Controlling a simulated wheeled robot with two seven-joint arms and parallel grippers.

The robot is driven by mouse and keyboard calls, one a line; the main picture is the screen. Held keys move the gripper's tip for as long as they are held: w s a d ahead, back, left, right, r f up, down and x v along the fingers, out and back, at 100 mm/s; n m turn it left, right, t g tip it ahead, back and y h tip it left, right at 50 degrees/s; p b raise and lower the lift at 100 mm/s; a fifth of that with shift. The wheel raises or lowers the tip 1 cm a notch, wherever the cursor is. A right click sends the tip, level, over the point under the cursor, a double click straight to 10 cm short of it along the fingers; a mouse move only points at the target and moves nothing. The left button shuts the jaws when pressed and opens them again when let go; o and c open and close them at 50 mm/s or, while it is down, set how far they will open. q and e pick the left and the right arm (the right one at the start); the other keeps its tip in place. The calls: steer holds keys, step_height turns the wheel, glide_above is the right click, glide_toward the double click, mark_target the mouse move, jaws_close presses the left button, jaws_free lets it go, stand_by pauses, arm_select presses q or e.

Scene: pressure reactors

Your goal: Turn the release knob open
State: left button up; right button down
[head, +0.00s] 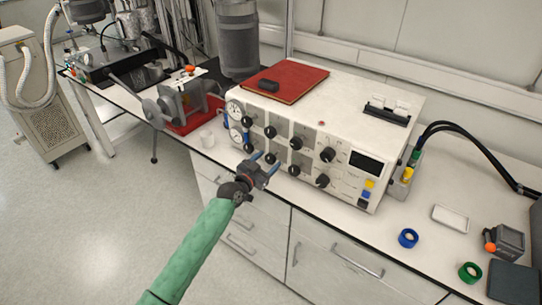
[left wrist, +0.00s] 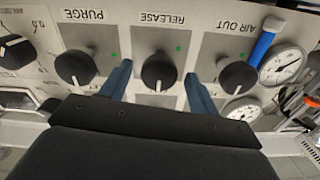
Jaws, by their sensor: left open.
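The release knob (left wrist: 158,71) is a round black knob with a white pointer line, on a grey plate labelled RELEASE. In the left wrist view its line points toward the bottom of the picture. In the head view it is in the lower knob row (head: 270,158) of the white control box (head: 345,120). My left gripper (head: 265,159) is open in front of it. In the left wrist view the blue fingers (left wrist: 158,80) are on either side of the knob, with gaps to both sides. My right gripper is not in view.
The purge knob (left wrist: 74,67) and air out knob (left wrist: 237,75) flank it closely. Two gauges (head: 234,108) are at the panel's left end. A red book (head: 292,78) lies on the box. A blue ring (head: 408,238) and green ring (head: 470,272) lie on the bench.

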arm_select(q)
steer(key=shift+p+x, duration=0.3)
steer(key=shift+x, duration=1)
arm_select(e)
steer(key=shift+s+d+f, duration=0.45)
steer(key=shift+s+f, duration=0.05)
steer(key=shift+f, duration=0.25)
arm_select(q)
steer(key=c, duration=1)
steer(key=shift+o, duration=0.2)
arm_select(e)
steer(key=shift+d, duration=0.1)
